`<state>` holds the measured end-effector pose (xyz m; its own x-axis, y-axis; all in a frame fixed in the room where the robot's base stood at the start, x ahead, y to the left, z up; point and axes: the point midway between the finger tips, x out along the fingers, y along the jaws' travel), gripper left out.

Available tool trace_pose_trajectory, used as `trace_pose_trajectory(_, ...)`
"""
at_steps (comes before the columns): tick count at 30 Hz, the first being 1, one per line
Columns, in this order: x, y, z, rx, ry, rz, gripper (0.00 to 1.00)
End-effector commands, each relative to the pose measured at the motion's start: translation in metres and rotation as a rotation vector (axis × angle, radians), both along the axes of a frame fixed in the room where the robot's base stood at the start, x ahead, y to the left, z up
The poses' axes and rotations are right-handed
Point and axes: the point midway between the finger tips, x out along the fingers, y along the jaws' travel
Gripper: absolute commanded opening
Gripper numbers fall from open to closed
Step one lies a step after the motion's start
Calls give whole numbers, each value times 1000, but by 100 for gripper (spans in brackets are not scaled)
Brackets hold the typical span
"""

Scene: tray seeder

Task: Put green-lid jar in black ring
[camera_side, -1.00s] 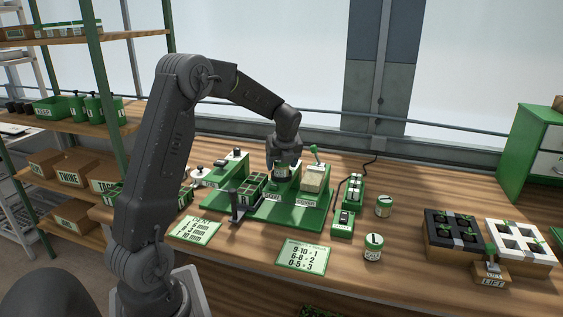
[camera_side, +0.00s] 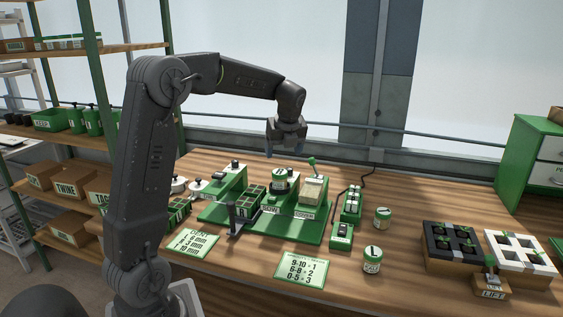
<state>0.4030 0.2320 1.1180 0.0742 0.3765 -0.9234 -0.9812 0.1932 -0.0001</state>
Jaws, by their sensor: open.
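A small jar (camera_side: 279,181) stands upright at the middle of the green machine (camera_side: 290,231), in the station behind the front label plates. Its top looks dark green with a pale mark. A black ring around its base is too small to make out. My gripper (camera_side: 284,153) hangs above this jar, open and empty, with its fingers pointing down and clear of it. Two more jars with pale labels and greenish lids stand on the bench to the right, one farther back (camera_side: 383,218) and one nearer (camera_side: 372,261).
A green lever (camera_side: 312,162) rises right of the station. A green control box (camera_side: 341,237) stands right of the machine. A black tray (camera_side: 437,265) and a white tray (camera_side: 538,268) sit at the right. Bench space around the two jars is open.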

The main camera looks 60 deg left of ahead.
Motion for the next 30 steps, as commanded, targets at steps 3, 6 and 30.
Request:
trace_pose_trajectory(3,-1,-5,11,1,-1,-1,76)
trace_pose_trajectory(6,-2,-12,17,-3,-17,16,76)
trace_pose_trajectory(30,-179,-267,17,-690,-643,1445,76)
